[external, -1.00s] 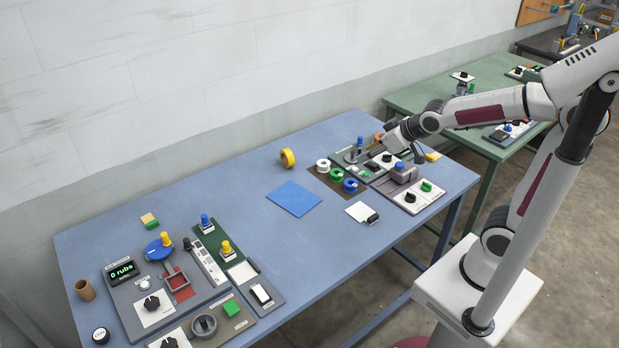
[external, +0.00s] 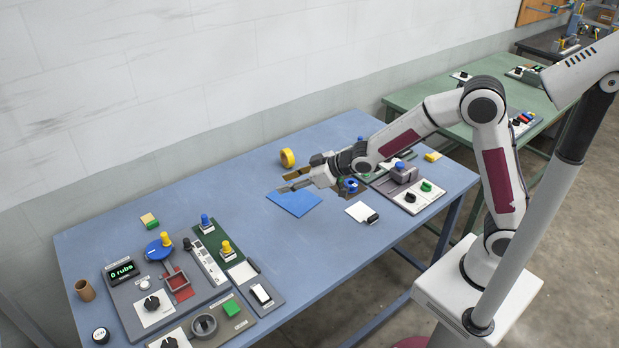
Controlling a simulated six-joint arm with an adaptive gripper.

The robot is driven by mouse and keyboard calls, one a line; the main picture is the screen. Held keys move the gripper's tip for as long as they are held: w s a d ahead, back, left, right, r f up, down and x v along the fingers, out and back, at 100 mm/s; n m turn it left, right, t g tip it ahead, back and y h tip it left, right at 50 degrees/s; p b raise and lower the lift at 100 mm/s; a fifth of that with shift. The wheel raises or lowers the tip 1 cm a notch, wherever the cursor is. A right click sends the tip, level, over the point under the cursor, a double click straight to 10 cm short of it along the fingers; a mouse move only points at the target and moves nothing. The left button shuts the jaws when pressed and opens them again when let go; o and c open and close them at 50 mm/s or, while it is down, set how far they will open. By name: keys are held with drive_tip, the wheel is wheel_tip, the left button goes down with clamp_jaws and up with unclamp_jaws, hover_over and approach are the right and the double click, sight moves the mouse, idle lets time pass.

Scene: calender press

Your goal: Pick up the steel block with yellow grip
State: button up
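A block with a yellow grip (external: 227,251) stands on the dark green panel (external: 213,239) in the left half of the blue table. A similar block with a blue grip (external: 206,222) stands behind it on the same panel. My gripper (external: 282,184) is in the air over the back of the blue mat (external: 297,204), well to the right of and behind the yellow-grip block. Its two fingers are apart with nothing seen between them, and they point left.
A control panel with a lit display (external: 122,270), a blue disc with a yellow knob (external: 160,249) and a red tray (external: 178,283) lies left of the green panel. The table between mat and green panel is clear.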

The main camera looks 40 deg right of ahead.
drive_tip(key=a+f+n+y, duration=0.2)
drive_tip(key=a+f, duration=0.3)
drive_tip(key=a, duration=0.4)
drive_tip(key=n+g+y, duration=0.1)
drive_tip(key=g+y, duration=0.1)
drive_tip(key=y, duration=0.1)
approach(226, 243)
drive_tip(key=shift+w+a+f, duration=0.2)
drive_tip(key=shift+a+f, duration=0.1)
drive_tip(key=shift+a, duration=0.2)
drive_tip(key=shift+w+a+f, duration=0.2)
drive_tip(key=shift+a+f, duration=0.15)
drive_tip(key=shift+a, duration=0.15)
drive_tip(key=shift+w+a+h, duration=0.1)
drive_tip(key=shift+h, duration=0.2)
drive_tip(key=shift+x, duration=1.15)
drive_tip(key=shift+w+r+x, duration=0.1)
drive_tip(key=shift+r+x, duration=0.05)
drive_tip(key=shift+x, duration=1.15)
drive_tip(key=shift+w+r+x, duration=0.1)
drive_tip(key=shift+r+x, duration=0.05)
drive_tip(key=shift+x, duration=1.15)
clamp_jaws()
